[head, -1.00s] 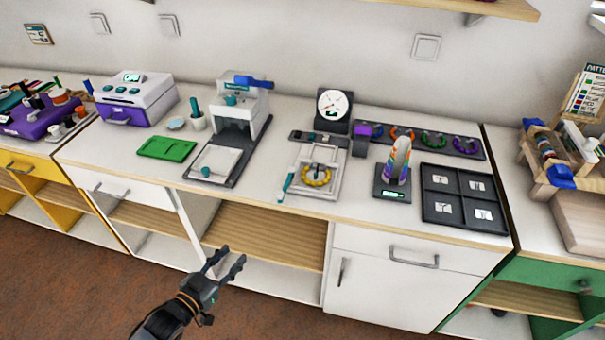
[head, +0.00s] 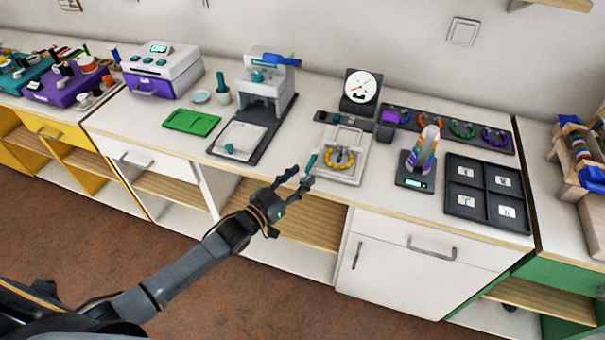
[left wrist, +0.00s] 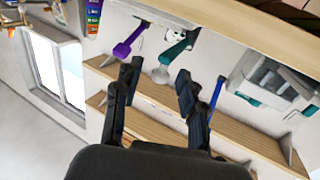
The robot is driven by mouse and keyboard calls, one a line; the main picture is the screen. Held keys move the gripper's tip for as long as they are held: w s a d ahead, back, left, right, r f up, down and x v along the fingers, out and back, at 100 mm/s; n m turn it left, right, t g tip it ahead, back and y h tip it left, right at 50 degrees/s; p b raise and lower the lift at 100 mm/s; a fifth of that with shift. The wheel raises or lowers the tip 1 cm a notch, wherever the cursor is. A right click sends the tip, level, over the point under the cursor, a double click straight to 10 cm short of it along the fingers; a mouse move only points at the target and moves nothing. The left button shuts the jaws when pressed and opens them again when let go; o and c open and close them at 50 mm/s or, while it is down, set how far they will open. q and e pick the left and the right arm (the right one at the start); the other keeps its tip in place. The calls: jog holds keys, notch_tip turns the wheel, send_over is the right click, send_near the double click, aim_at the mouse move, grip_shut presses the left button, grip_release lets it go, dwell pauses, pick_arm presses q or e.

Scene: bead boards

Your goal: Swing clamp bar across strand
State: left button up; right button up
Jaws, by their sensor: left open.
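A white frame (head: 359,166) sits on the white counter with a ring of yellow beads (head: 341,158) in its middle. A slim teal handle (head: 311,163) stands out at the frame's left side, seemingly the clamp bar's end; the rest of the bar is hard to make out. My left gripper (head: 297,177) is open and empty, fingertips just left of and in front of this handle in the head view; contact cannot be told. In the left wrist view the open fingers (left wrist: 157,78) show with nothing between their tips. My right gripper is not in view.
A press with a blue lever (head: 282,61) stands left of the frame, and a scale (head: 413,182) with a rainbow bead ring stands to its right. A dial gauge (head: 361,87) is behind. A dark divided tray (head: 480,189) lies far right. A green mat (head: 192,122) lies left.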

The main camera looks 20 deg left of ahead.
pick_arm(q)
jog(key=shift+x, duration=0.85)
grip_shut()
